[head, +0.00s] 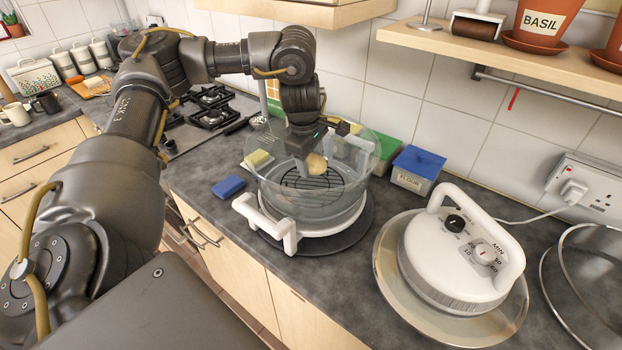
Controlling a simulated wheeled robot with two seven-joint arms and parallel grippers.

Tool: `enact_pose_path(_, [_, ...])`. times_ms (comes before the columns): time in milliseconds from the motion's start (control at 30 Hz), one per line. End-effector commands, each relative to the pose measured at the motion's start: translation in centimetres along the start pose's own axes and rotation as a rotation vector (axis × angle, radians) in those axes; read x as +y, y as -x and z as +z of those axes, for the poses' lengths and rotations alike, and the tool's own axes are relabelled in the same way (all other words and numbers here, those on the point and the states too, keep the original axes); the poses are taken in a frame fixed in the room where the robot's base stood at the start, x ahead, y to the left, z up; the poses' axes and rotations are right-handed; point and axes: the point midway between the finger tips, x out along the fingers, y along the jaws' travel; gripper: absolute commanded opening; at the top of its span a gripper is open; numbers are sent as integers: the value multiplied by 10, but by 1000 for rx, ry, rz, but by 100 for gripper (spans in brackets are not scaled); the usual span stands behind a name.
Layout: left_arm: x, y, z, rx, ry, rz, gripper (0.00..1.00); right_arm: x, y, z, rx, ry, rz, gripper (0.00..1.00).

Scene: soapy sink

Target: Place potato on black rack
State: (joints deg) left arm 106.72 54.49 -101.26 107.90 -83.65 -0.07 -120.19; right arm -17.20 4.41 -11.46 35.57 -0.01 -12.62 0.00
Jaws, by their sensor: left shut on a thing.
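The potato (316,163) is small, round and tan. My left gripper (307,166) is shut on it and holds it inside the upper part of a clear glass bowl, above the rack. The black rack (318,183) is a round wire grid seen through the glass, low in the bowl. The glass bowl (275,190) sits in a white base with handles (285,238). The gripper's fingertips are partly hidden by the potato and blurred by the glass. My right gripper is out of view.
A white lid unit with dials (452,262) lies on a glass lid to the right. A blue sponge (228,187) lies left of the bowl. Blue-lidded flour box (417,170) and green box (388,145) stand behind. A shelf (480,48) overhangs the back right.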

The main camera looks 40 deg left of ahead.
Motion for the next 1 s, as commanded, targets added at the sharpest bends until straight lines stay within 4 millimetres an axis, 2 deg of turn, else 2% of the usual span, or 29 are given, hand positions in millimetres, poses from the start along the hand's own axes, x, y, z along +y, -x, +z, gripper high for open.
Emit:
enact_pose_path(100, [-2, -11, 0, -1, 0, 0, 26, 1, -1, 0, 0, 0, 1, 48])
enact_pose_path(267, [-2, -14, 0, -1, 0, 2, 26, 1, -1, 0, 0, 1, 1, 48])
enact_pose_path(500, [-10, -45, 0, -1, 1, -2, 26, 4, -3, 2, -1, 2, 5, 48])
enact_pose_path(600, [-11, -52, 0, -1, 2, 0, 26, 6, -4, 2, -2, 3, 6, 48])
enact_pose_path(1000, [-11, -57, 0, 0, 1, 1, 26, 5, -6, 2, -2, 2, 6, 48])
